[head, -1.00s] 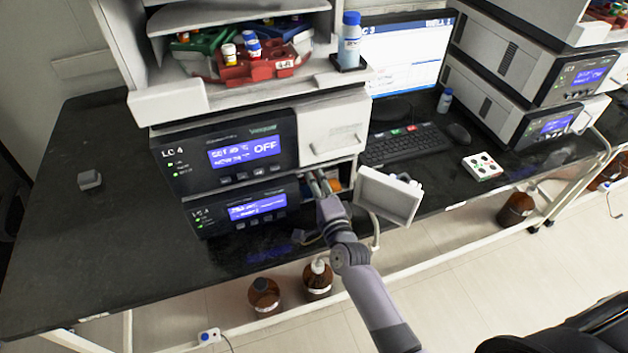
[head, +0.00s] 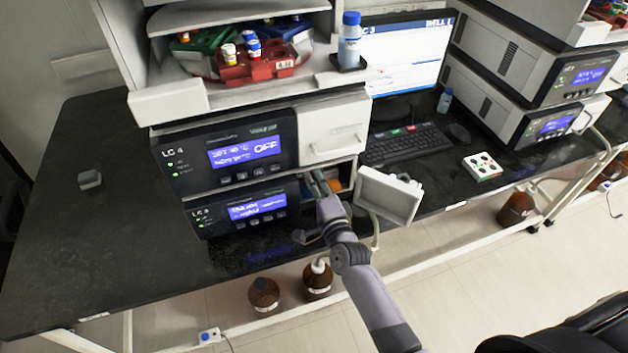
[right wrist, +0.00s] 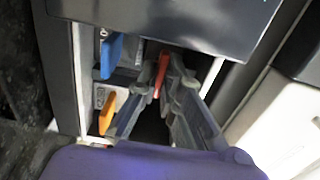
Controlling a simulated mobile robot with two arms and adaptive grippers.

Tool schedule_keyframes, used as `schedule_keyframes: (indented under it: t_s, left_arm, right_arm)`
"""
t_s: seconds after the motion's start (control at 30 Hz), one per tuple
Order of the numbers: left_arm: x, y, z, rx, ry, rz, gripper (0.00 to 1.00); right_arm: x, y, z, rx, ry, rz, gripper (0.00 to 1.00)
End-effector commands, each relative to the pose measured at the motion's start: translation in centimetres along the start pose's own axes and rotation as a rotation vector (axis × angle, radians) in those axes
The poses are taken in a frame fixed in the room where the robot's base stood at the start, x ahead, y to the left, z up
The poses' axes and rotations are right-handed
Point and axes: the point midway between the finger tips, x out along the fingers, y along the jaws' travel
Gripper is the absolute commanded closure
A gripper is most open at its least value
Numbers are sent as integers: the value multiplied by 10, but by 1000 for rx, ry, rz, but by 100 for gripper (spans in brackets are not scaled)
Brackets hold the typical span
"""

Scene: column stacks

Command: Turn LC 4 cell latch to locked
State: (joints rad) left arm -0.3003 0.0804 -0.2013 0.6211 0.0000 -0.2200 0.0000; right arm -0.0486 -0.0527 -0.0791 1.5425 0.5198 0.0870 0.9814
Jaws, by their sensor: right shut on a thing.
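My right gripper (head: 318,184) reaches into this compartment. In the right wrist view my right gripper (right wrist: 166,88) is shut on a red latch lever (right wrist: 161,70), which shows between its fingertips. A blue lever (right wrist: 111,54) and an orange lever (right wrist: 107,113) stand to the left of the fingers, apart from them. The inner end of the red lever is hidden by the fingers and the dark housing. My left gripper is out of view.
An open white door (head: 388,196) hangs just right of my right arm. Brown bottles (head: 317,279) stand below the bench edge. A keyboard (head: 404,145) lies to the right, and the bench left of LC 4 is mostly clear.

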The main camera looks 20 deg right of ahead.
Motion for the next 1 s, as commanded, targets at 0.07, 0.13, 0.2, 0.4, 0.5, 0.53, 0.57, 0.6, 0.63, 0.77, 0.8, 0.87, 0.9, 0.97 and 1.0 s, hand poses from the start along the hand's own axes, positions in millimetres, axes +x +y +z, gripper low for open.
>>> schedule_keyframes:
  t_s: [0.07,0.13,0.2,0.4,0.5,0.53,0.57,0.6,0.63,0.77,0.8,0.87,0.9,0.97,1.0]
  left_arm:
    - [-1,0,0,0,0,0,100]
    - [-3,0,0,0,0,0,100]
    - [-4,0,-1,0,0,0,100]
    - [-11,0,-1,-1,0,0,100]
    - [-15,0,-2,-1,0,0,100]
    - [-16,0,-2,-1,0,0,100]
    - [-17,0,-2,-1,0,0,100]
    - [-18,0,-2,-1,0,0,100]
    - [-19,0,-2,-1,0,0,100]
    - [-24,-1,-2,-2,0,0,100]
    - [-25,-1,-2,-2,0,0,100]
    - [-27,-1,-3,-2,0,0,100]
    - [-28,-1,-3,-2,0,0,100]
    - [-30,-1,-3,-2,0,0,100]
    - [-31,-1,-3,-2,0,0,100]
  right_arm:
    - [0,1,0,-20,-1,3,100]
    - [0,0,0,-47,-1,2,100]
    - [0,0,0,-83,-1,2,100]
    - [0,0,1,-232,-2,4,100]
    - [0,0,1,-324,-3,3,100]
    - [0,0,1,-353,-2,3,100]
    - [0,0,1,-383,-2,3,100]
    - [0,0,1,-420,-2,3,100]
    - [0,0,1,-449,-3,3,100]
    - [0,0,1,-573,-3,3,100]
    - [0,0,1,-611,-3,3,100]
    - [0,0,1,-668,-3,3,100]
    - [0,0,1,-706,-3,3,100]
    - [0,0,1,-763,-3,3,100]
    - [0,0,1,-801,-3,3,100]
